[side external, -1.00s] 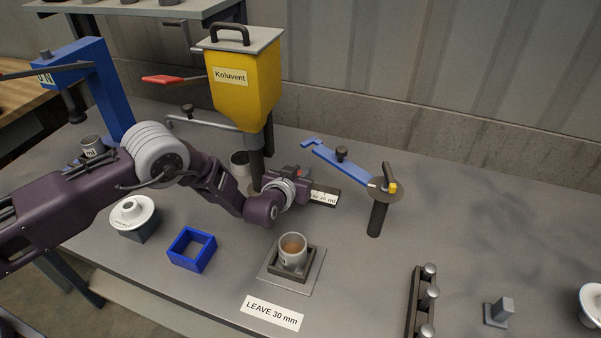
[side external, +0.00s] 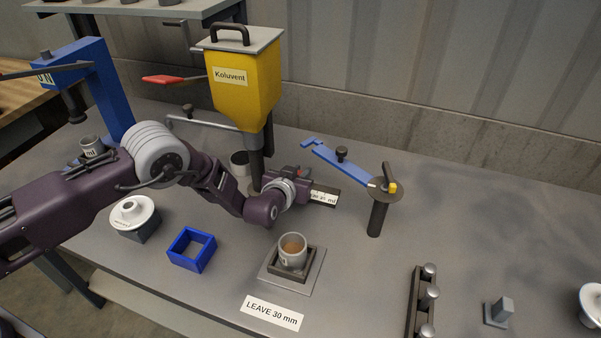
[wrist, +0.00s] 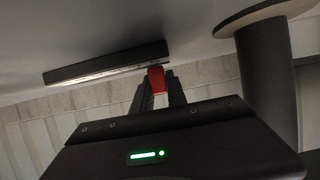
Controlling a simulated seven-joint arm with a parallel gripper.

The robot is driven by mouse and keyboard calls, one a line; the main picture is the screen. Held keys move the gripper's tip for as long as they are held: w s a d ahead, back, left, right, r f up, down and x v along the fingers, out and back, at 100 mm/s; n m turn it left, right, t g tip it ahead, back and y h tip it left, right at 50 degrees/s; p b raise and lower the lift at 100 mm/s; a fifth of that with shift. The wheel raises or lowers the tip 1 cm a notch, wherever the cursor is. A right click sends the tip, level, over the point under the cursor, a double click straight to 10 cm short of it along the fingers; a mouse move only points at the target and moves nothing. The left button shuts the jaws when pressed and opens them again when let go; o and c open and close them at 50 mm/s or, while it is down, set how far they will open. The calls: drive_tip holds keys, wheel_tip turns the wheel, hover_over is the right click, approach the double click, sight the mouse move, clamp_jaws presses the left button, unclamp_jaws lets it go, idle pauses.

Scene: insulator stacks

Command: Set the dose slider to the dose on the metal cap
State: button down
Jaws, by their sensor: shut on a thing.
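My gripper (wrist: 157,85) is shut on the red slider knob (wrist: 156,78) in the wrist view. The knob sits at the edge of the dark dose bar (wrist: 105,65), whose scale is too oblique to read there. In the side view my gripper (side external: 305,175) is beside the bar's labelled end (side external: 325,198), below the yellow hopper marked "Koluvent" (side external: 240,85). Part of the label shows, ending in "ml"; my gripper hides the rest. A metal cup (side external: 292,250) with brownish contents stands in a square holder. I cannot make out a dose on any metal cap.
A blue arm (side external: 340,165) on a dark post is right of the bar. A blue square frame (side external: 191,250), a white insulator (side external: 132,214) and a "LEAVE 30 mm" sign (side external: 272,313) are nearer the front. A dark rack (side external: 420,305) stands at the front right.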

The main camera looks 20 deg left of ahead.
drive_tip(key=shift+d, duration=0.1)
idle(0.3)
drive_tip(key=d, duration=0.3)
drive_tip(key=shift+d, duration=0.25)
drive_tip(key=c, duration=1.3)
unclamp_jaws()
drive_tip(key=shift+a, duration=0.1)
